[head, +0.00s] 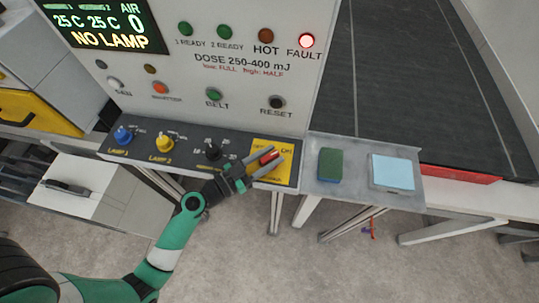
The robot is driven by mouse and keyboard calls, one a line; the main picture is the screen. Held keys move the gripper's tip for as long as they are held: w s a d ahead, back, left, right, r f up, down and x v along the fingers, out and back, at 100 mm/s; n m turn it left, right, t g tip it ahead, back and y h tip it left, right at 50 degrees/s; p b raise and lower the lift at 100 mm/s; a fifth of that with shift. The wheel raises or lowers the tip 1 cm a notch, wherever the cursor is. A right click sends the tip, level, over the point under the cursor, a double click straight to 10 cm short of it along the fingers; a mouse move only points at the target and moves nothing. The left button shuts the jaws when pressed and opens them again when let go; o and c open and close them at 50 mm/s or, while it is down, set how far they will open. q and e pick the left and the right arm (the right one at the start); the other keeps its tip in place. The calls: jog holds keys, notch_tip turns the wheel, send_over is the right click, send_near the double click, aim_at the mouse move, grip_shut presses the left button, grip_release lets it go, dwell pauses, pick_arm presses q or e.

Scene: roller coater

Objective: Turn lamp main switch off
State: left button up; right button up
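The lamp main switch appears to be the red rotary handle (269,156) on a yellow plate (283,174) at the right end of the dark sloping control ledge. The plate's lettering is partly covered and too small to read fully. My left gripper (269,157), on the green arm from the lower left, is at this switch. Its two grey fingers are apart, one on each side of the red handle; whether they touch it I cannot tell. The display (100,25) reads "NO LAMP" and the red FAULT light (306,41) is lit. My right gripper is out of view.
Left of the switch on the ledge are a black selector (213,150), a yellow lamp 2 knob (164,143) and a blue lamp 1 knob (123,134). A grey side shelf (353,195) holds a green pad (330,164) and a light blue block (392,171).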

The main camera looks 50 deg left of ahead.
pick_arm(q)
grip_shut()
